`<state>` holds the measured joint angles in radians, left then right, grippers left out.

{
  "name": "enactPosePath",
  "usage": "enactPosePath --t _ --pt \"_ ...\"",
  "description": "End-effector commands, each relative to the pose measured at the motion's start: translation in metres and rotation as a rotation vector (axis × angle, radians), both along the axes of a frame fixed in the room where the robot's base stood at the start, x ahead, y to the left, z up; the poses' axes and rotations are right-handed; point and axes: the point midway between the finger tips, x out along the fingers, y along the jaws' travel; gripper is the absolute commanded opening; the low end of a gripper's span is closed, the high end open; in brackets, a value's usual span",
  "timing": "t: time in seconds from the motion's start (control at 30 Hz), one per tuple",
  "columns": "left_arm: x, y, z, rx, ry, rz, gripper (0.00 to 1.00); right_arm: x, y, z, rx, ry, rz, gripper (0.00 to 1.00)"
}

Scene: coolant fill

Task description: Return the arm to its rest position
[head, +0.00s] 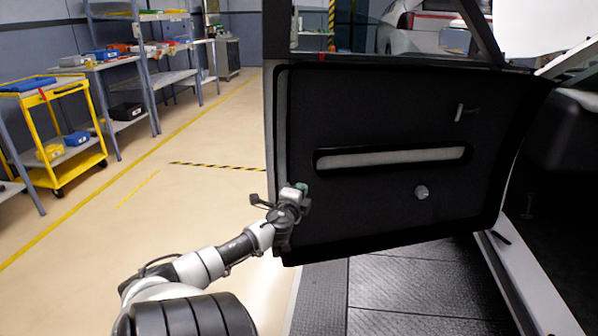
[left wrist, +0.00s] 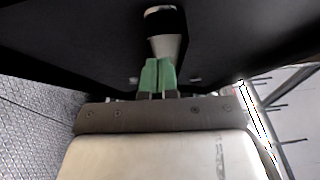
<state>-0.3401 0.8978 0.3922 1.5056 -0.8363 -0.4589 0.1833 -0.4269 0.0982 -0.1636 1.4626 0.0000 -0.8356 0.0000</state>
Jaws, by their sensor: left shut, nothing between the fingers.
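My left arm comes in from the lower left in the head view, and its gripper (head: 301,188) is at the lower left part of the open car door's inner panel (head: 380,205). In the left wrist view the green fingertips of the left gripper (left wrist: 159,76) are together with nothing between them. I cannot tell whether the fingers touch the door. My right gripper is not in view.
A yellow cart (head: 51,130) and grey shelves (head: 150,78) with several bins stand at the left. The beige floor (head: 200,130) between them and the door is clear. The car's sill (head: 530,285) is at the lower right.

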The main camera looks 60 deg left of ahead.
Motion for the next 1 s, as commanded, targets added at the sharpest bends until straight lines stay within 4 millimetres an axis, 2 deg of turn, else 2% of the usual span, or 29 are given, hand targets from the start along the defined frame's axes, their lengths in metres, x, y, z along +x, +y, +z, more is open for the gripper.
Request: enactPosePath --t 0.33,0.4,0.47,0.57,0.67,0.7,0.8,0.87,0.9,0.97,1.0 --pt "-0.006 -0.003 0.000 0.000 0.000 0.001 0.00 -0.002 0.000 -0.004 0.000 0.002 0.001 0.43" --pt "-0.007 -0.004 -0.006 -0.013 0.004 0.005 0.00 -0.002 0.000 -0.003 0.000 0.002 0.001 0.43" --pt "-0.010 -0.007 -0.021 -0.045 0.012 0.014 0.00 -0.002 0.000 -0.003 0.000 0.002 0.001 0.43" --pt "-0.021 -0.021 -0.067 -0.149 0.040 0.043 0.00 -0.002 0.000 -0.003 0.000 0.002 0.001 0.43" --pt "-0.039 -0.047 -0.131 -0.301 0.085 0.087 0.00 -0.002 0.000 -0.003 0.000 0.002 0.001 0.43" --pt "-0.047 -0.061 -0.158 -0.368 0.106 0.106 0.00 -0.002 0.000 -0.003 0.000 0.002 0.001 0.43" --pt "-0.068 -0.102 -0.220 -0.530 0.163 0.154 0.00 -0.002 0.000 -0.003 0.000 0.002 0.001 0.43" --pt "-0.081 -0.130 -0.254 -0.627 0.198 0.182 0.00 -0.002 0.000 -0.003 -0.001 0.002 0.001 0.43" --pt "-0.090 -0.151 -0.276 -0.690 0.223 0.199 0.00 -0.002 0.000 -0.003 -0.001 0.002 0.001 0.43" --pt "-0.103 -0.184 -0.306 -0.784 0.262 0.226 0.00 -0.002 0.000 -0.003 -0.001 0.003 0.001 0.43" --pt "-0.112 -0.207 -0.324 -0.847 0.290 0.243 0.00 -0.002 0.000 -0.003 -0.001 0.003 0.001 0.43"
